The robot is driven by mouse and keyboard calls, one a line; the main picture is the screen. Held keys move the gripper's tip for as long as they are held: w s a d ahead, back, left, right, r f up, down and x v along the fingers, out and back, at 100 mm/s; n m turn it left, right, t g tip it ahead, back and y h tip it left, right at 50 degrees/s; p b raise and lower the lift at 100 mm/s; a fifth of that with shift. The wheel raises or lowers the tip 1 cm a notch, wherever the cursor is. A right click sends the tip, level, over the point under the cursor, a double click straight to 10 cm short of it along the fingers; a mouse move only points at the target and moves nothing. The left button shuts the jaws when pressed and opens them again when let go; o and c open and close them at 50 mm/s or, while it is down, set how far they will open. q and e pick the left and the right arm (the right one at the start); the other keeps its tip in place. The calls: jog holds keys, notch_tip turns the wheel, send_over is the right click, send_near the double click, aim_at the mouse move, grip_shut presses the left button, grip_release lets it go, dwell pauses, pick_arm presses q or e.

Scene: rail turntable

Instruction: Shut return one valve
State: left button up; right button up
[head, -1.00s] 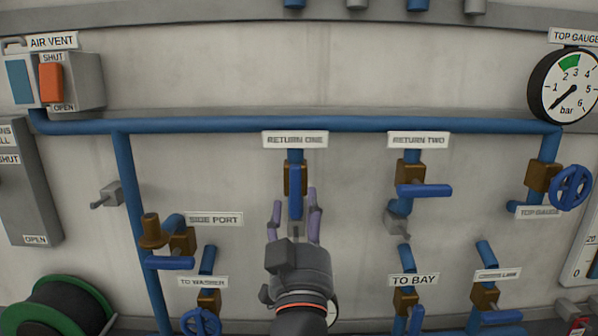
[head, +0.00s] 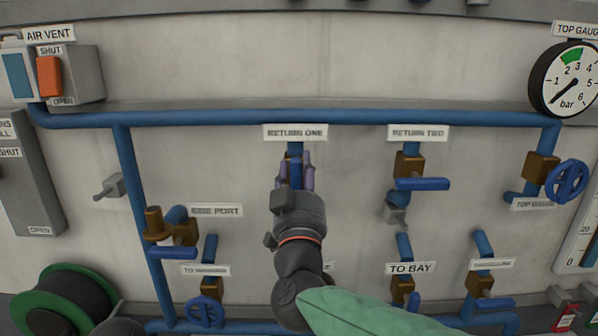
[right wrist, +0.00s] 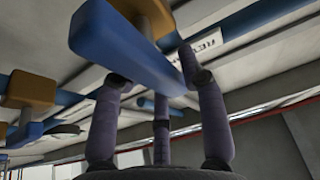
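The return one valve sits below the RETURN ONE label (head: 295,132) on a short blue branch from the upper pipe. Its brown body and blue handle (head: 295,174) are mostly hidden behind my right gripper in the head view. The handle points down, in line with the branch. In the right wrist view the blue handle (right wrist: 118,48) is large and close. My right gripper (head: 295,165) has its purple fingers spread on both sides of the handle; one fingertip is hidden behind it. I see no clear grip on the handle. My left gripper is not in view.
The return two valve (head: 423,184) is to the right, its handle lying sideways. The side port valve (head: 160,230) is lower left. The blue upper pipe (head: 220,119) runs across above the gripper. My green-sleeved right arm covers the lower middle.

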grip_shut()
jog(key=shift+d+f+m+g+h+b, duration=0.45)
jog(key=shift+m+g+h+b, duration=0.65)
jog(key=shift+m, duration=2.65)
jog(key=shift+d+f+m+g+h+b, duration=0.2)
jog(key=shift+f+m+g+h+b, duration=0.85)
jog(key=shift+m, duration=2.65)
jog(key=shift+d+f+m+g+h+b, duration=0.2)
jog(key=shift+m+g+h+b, duration=0.95)
jog(key=shift+m, duration=2.6)
jog(key=shift+d+t+b, duration=0.1)
jog(key=shift+t+b, duration=0.3)
jog(key=shift+b, duration=0.05)
jog(key=o, duration=0.6)
grip_release()
